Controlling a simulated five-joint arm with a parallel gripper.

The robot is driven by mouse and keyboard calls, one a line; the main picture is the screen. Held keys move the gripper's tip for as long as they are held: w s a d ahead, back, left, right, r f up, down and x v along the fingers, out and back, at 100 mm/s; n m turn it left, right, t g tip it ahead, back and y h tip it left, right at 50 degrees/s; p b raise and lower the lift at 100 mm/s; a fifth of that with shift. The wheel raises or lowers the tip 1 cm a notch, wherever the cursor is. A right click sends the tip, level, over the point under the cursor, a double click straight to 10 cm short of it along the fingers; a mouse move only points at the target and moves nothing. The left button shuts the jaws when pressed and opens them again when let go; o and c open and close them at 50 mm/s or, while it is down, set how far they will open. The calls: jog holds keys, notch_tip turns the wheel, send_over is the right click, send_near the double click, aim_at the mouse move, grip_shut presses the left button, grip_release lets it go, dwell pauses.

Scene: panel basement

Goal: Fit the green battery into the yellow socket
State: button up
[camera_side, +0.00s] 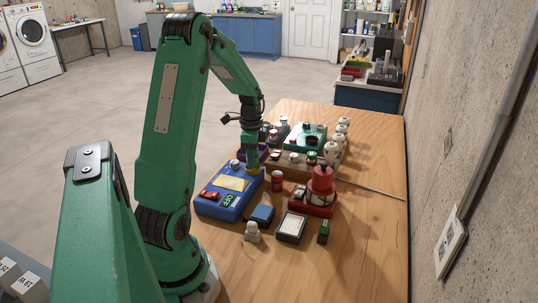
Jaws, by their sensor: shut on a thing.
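My gripper (250,150) is at the back right corner of the blue panel box (214,207), pointing down. It is shut on a small upright thing that looks green, most likely the green battery (251,158); the fingers hide much of it. A bit of yellow, perhaps the yellow socket (254,171), shows right below it at the box's corner. I cannot tell whether the battery touches the socket or is inside it. The box also carries a yellow plate (231,184), a red switch and a green OFF display.
A red device (321,190), a red cylinder (277,181), a white-faced box (291,228), a small blue block (262,215), a pale figure-shaped piece (252,232) and a green-black block (323,232) stand nearby. The wooden table (370,240) is clear at right.

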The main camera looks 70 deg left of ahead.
jog(key=shift+f, duration=0.45)
jog(key=o, duration=0.8)
jog(key=shift+c, duration=0.2)
jog(key=shift+r, duration=0.1)
jog(key=shift+r, duration=5.4)
